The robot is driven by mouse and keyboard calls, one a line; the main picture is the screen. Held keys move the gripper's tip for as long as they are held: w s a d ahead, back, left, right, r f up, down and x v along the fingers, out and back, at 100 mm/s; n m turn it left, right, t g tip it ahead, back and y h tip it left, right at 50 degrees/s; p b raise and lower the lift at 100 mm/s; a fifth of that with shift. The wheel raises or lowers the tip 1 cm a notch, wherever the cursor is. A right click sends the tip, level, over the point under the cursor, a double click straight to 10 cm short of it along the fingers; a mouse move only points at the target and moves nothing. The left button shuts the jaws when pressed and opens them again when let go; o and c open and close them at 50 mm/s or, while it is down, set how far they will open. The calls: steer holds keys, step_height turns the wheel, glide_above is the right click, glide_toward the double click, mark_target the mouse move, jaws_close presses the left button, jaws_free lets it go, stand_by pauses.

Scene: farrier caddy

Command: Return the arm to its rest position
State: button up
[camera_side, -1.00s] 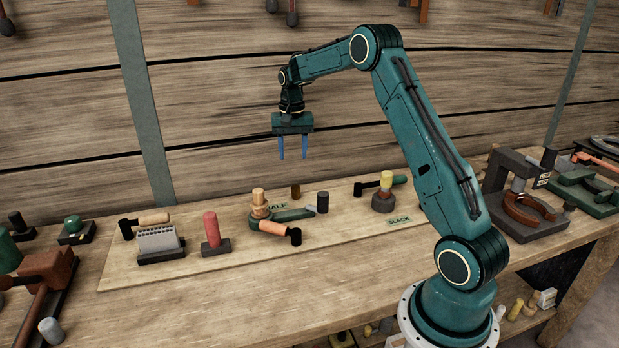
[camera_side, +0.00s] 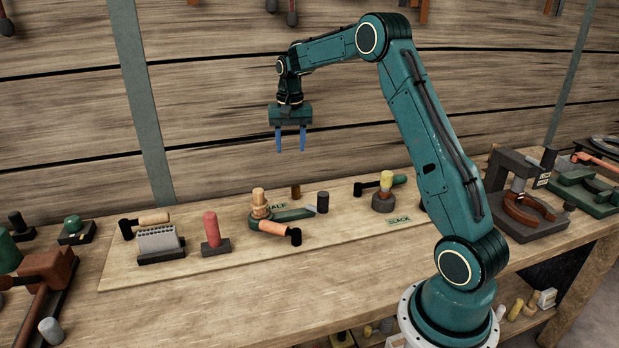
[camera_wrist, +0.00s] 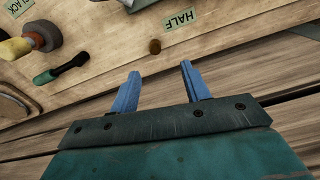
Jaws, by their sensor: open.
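My gripper (camera_side: 290,150) hangs high above the far part of the workbench with its two blue fingers pointing down. It is open and nothing is between the fingers. In the wrist view my gripper (camera_wrist: 158,75) also shows apart and empty, with the board and the HALF label (camera_wrist: 180,19) beyond the fingertips. My arm is bent, its elbow raised high over the right side of the bench.
On the pale board (camera_side: 130,272) stand a red-topped peg (camera_side: 211,230), a grey block with holes (camera_side: 159,243), wooden-handled hammers (camera_side: 273,228) and a yellow-topped piece (camera_side: 386,180). A dark press-like stand (camera_side: 520,190) is at the right. The air around my gripper is clear.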

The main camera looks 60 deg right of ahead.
steer(key=s+a+r+n+t, duration=0.1)
steer(key=s+a+r+n, duration=0.2)
steer(key=s+a+r, duration=0.45)
steer(key=s+a+r+n+t, duration=0.2)
steer(key=s+a+r, duration=0.25)
steer(key=a, duration=0.55)
steer(key=s+a+f+n+t, duration=0.1)
steer(key=s+a, duration=0.3)
steer(key=s, duration=0.4)
steer(key=s+a+f+n+t, duration=0.1)
steer(key=s+a+n, duration=0.3)
steer(key=s, duration=0.5)
steer(key=shift+a+f+n, duration=0.3)
steer(key=shift+a+f, duration=0.15)
